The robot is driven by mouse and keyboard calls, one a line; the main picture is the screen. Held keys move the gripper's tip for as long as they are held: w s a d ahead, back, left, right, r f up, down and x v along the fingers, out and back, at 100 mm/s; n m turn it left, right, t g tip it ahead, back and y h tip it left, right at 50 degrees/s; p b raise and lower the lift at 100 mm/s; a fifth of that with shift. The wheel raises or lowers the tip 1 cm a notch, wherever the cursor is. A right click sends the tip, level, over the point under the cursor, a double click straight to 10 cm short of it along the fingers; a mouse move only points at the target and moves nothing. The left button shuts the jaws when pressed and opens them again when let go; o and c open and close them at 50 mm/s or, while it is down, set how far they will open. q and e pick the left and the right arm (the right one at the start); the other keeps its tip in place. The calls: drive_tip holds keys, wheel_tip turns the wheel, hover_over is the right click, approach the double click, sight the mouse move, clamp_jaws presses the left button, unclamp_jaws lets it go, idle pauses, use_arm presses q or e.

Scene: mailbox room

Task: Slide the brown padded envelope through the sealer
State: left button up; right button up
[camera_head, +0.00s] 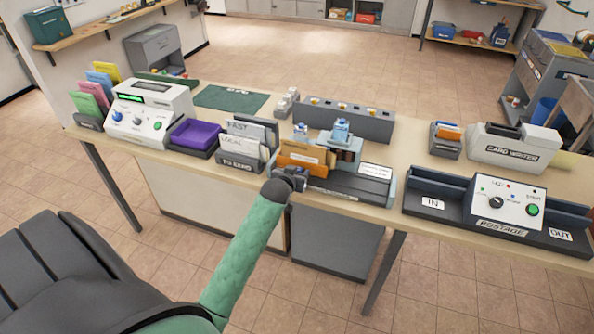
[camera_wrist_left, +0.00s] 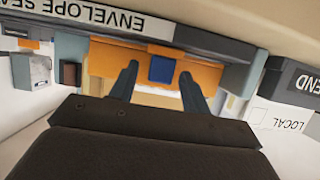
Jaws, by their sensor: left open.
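The brown padded envelope (camera_head: 304,158) stands at the left end of the sealer (camera_head: 352,183), a dark, pale-blue-ended unit on the long table. My left gripper (camera_head: 299,172) is at the table's front edge, just in front of the envelope. In the left wrist view the envelope (camera_wrist_left: 110,63) shows orange-brown with a blue square on it. The sealer (camera_wrist_left: 215,38) carries a label there, partly cut off. The two fingers of my left gripper (camera_wrist_left: 160,82) are apart, one on each side of the blue square. Whether they touch the envelope I cannot tell. My right gripper is not seen.
A letter rack with white cards (camera_head: 240,145) stands close on the left of the envelope. A purple tray (camera_head: 196,133) is further left. A grey postage machine (camera_head: 505,208) stands to the right, and a grey block (camera_head: 350,118) behind the sealer. A green mat (camera_head: 231,98) lies bare at the back.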

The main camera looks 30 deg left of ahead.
use_arm(q)
drive_tip(key=shift+w, duration=0.15)
clamp_jaws()
